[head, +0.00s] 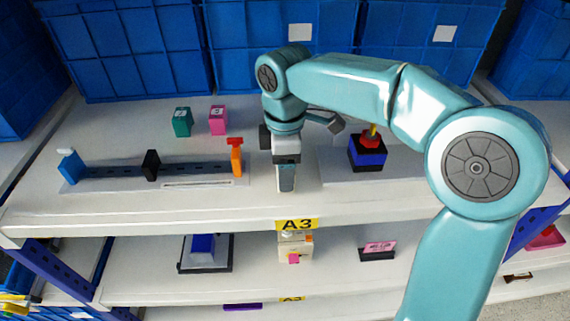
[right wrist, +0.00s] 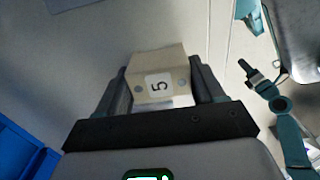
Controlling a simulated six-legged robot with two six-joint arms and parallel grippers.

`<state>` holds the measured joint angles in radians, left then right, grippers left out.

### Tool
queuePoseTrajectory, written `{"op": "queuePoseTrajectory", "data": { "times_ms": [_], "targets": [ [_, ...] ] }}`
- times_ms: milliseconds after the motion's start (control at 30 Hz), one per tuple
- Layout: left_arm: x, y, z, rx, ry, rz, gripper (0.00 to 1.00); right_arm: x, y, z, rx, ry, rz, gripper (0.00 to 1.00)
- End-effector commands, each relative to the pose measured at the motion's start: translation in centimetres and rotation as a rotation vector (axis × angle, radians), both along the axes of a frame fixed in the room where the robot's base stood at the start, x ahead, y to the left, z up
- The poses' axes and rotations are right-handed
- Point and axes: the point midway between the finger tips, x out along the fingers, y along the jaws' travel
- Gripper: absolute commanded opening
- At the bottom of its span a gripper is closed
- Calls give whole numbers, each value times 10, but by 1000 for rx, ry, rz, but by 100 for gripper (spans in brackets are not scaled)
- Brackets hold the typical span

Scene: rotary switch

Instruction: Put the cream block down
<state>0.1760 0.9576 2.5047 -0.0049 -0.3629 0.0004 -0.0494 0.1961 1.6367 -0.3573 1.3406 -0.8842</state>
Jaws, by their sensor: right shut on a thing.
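In the right wrist view the cream block (right wrist: 158,85), with a white label marked 5 on one face, sits between the two dark fingers of my right gripper (right wrist: 160,72). The gripper is shut on it, with a finger against each side. In the head view my right gripper (head: 286,178) points down over the front middle of the upper shelf (head: 225,205), just behind the A3 label. The block cannot be clearly made out there. Whether it touches the shelf cannot be told. My left gripper does not show in the head view.
A green block (head: 182,122) and a pink block (head: 218,120) stand at the back left. A slider track (head: 110,172) lies at left, with an orange piece (head: 237,160) at its end. A blue device with a red knob (head: 370,140) stands right. Blue crates (head: 130,50) line the back.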

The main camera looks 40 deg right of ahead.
Motion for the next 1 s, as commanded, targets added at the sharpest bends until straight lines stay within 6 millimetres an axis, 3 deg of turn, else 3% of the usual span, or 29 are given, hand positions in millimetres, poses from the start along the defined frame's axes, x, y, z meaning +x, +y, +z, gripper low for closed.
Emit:
{"op": "queuePoseTrajectory", "data": {
  "times_ms": [67,100,167,467,567,800,1000],
  "targets": [
    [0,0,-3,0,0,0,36,0,0,-4,-1,1,0,38],
    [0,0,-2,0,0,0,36,0,0,-3,-1,1,0,78],
    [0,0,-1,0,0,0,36,0,0,-3,-1,1,0,93],
    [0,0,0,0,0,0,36,0,0,0,0,0,0,93],
    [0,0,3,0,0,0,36,0,0,10,-1,-1,0,93],
    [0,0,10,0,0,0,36,0,0,56,0,-2,0,93],
    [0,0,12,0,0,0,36,0,0,75,-1,1,0,93]
  ]
}}
